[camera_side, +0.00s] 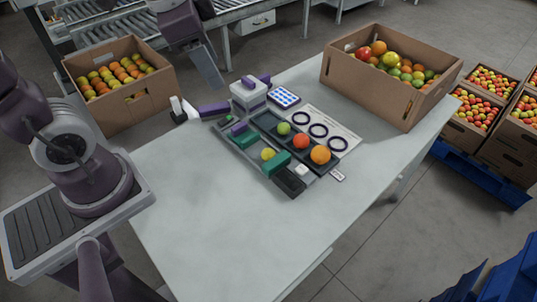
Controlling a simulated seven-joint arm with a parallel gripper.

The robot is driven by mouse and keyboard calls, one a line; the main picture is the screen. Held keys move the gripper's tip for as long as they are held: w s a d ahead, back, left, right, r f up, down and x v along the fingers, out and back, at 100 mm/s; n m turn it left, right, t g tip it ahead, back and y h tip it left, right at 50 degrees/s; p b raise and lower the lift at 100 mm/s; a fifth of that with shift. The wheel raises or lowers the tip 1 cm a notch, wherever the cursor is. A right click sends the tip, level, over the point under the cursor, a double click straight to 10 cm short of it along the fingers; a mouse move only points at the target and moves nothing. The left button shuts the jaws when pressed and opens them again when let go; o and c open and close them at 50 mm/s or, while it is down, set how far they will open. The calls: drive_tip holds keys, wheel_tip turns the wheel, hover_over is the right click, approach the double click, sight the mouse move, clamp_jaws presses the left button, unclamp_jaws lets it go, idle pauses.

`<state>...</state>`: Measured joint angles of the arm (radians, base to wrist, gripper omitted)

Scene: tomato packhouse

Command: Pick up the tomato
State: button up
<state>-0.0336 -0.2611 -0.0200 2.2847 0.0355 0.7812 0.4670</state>
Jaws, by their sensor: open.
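A red tomato (301,141) lies in a dark tray (262,119) on the table, between a green tomato (284,128) and an orange one (320,155). A yellow tomato (267,154) lies in the row beside it, between two green blocks. Which tomato is meant, I cannot tell.
A large cardboard box (360,79) of mixed tomatoes stands at the table's back right. A white-and-purple block (248,97), a blue-dotted card (284,96) and a sheet with dark rings (345,139) lie around the tray. The table's front (220,225) is clear.

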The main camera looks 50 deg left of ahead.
drive_tip(key=w+a+f+m+g, duration=0.1)
drive_tip(key=w+f+m+g, duration=0.1)
drive_tip(key=w+f+m, duration=0.5)
drive_tip(key=m, duration=0.1)
approach(268, 150)
drive_tip(key=m, duration=0.1)
drive_tip(key=w+f+m+g, duration=0.1)
drive_tip(key=m, duration=0.1)
drive_tip(key=m+g, duration=0.1)
drive_tip(key=shift+w+f+m, duration=0.4)
wheel_tip(268, 150, down, 8)
drive_tip(key=shift+a+f, duration=0.15)
drive_tip(key=shift+f, duration=0.05)
drive_tip(key=c, duration=0.6)
